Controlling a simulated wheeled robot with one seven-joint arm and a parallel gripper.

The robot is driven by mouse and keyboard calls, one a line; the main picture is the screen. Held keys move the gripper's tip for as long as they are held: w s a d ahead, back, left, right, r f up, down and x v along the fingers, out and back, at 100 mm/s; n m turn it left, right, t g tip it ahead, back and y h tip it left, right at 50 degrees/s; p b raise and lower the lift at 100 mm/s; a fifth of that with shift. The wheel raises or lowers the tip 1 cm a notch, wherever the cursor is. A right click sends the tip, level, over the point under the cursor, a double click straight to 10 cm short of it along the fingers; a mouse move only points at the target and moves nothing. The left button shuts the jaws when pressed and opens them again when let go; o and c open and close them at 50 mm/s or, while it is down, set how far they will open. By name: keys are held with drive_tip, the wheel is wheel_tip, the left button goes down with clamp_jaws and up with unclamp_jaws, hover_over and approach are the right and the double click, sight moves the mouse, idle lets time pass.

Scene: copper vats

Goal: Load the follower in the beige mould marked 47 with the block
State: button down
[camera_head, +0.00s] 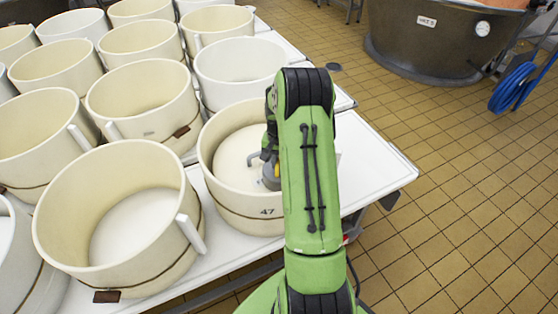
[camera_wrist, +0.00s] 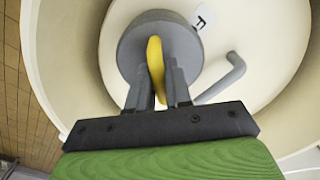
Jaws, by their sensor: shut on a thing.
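The beige mould marked 47 (camera_head: 240,208) stands on the white table, its number facing the front. A pale round follower (camera_head: 232,158) lies inside it. It also shows in the wrist view (camera_wrist: 262,90). My gripper (camera_wrist: 160,90) is shut on the yellow handle of the grey round block (camera_wrist: 128,48). In the head view the block (camera_head: 270,176) is inside the mould's rim, over the follower and right of its middle, partly hidden by my green arm. I cannot tell whether the block touches the follower. A grey bent rod (camera_wrist: 228,78) shows beside the block.
Several similar moulds crowd the table to the left and behind; a large one (camera_head: 120,225) stands close at left. The table's bare right part (camera_head: 370,165) is free. A dark vat (camera_head: 430,45) and blue hose (camera_head: 513,85) are beyond the tiled floor.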

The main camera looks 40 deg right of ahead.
drive_tip(key=shift+f, duration=0.25)
idle(0.4)
drive_tip(key=c, duration=1)
unclamp_jaws()
drive_tip(key=shift+o, duration=0.2)
drive_tip(key=shift+f, duration=0.1)
drive_tip(key=shift+r+p, duration=2.4)
drive_tip(key=shift+r, duration=1.25)
drive_tip(key=shift+f, duration=0.1)
